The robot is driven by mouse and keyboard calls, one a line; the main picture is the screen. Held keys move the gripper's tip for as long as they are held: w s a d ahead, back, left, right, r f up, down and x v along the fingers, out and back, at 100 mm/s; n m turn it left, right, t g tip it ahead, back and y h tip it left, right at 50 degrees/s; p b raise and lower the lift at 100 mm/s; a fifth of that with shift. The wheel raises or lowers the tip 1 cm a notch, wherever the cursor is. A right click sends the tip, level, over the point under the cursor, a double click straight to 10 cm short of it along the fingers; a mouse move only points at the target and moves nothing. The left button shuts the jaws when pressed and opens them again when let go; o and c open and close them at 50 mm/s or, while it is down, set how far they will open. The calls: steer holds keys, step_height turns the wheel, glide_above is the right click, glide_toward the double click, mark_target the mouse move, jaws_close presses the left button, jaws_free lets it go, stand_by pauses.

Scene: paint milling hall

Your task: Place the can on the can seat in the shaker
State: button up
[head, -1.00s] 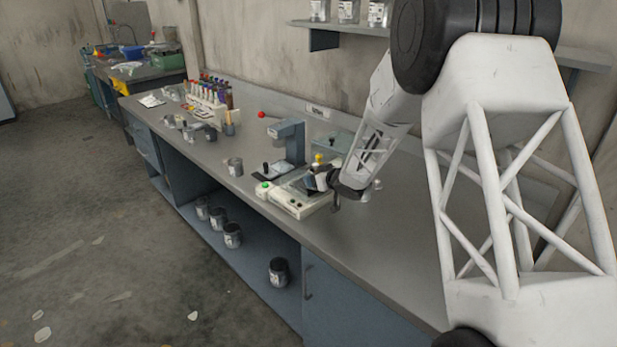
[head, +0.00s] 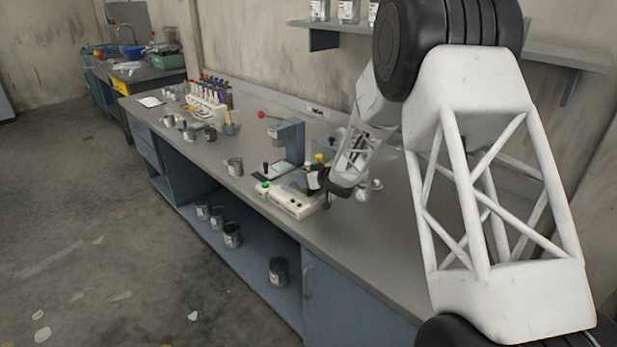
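The shaker (head: 292,203) appears to be the low cream machine with a green button, near the front edge of the bench. My gripper (head: 318,180) is at the right end of this machine, low over it. A small white and dark patch shows at my gripper; I cannot tell whether it is a held can. The fingers are too small and dark to read. The can seat is hidden behind my gripper and wrist.
A blue-grey stand (head: 289,143) rises just behind the shaker. A yellow-topped item (head: 319,158) is close to my gripper. A bottle rack (head: 207,95) and several small cans are farther left. More cans stand on the lower shelf (head: 255,262). The bench front right is clear.

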steer(key=shift+f, duration=0.1)
stand_by(0.3)
steer(key=o, duration=0.7)
steer(key=shift+o, duration=0.2)
steer(key=shift+s+d+r, duration=0.2)
steer(key=shift+d+r, duration=0.05)
steer(key=shift+r, duration=0.05)
steer(key=v, duration=1.1)
steer(key=shift+s+d, duration=0.15)
